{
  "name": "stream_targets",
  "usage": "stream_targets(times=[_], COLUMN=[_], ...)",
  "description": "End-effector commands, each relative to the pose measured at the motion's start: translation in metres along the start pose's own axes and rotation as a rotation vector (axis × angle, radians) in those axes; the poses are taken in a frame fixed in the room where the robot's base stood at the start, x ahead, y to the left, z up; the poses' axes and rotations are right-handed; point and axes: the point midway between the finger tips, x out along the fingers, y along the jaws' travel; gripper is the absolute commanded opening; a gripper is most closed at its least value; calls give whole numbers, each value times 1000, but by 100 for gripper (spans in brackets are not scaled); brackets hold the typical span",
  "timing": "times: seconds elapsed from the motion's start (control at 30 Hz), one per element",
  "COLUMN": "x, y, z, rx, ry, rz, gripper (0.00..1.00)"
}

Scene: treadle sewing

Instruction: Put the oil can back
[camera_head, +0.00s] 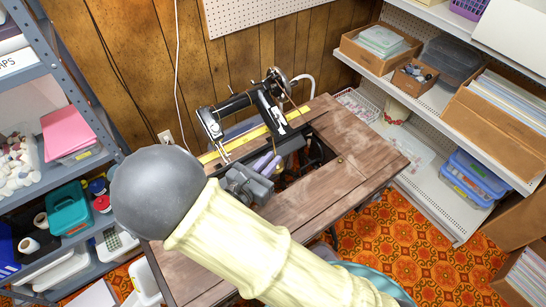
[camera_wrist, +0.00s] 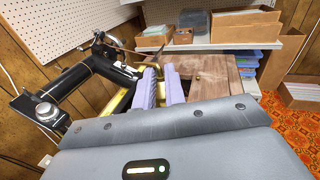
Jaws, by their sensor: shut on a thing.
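My gripper (camera_head: 264,164) is over the opening in the wooden sewing table (camera_head: 352,153), beside the black sewing machine (camera_head: 240,104). In the wrist view, its two lilac fingers (camera_wrist: 160,74) point away from the camera and are shut on a small brass-coloured thing. This looks like the oil can (camera_wrist: 150,60), with a thin dark spout rising above the fingertips. Most of its body is hidden by the fingers.
The sewing machine (camera_wrist: 80,80) stands close to the left of my gripper in the wrist view. Shelves with boxes (camera_head: 380,45) stand at the right, and a grey rack (camera_head: 75,90) at the left. The tabletop's right part is bare.

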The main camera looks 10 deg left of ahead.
Motion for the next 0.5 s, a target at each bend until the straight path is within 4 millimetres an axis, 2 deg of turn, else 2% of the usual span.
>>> stream_targets(times=[0.17, 0.27, 0.37, 0.5], x=[7, 25, 54, 101], y=[-4, -14, -32, -72], z=[-2, -9, -20, -40], rx=[0, 0, 2, 4], ry=[-2, -6, -10, -14], rz=[-12, -42, -90, -176], gripper=[0, 0, 0, 0])
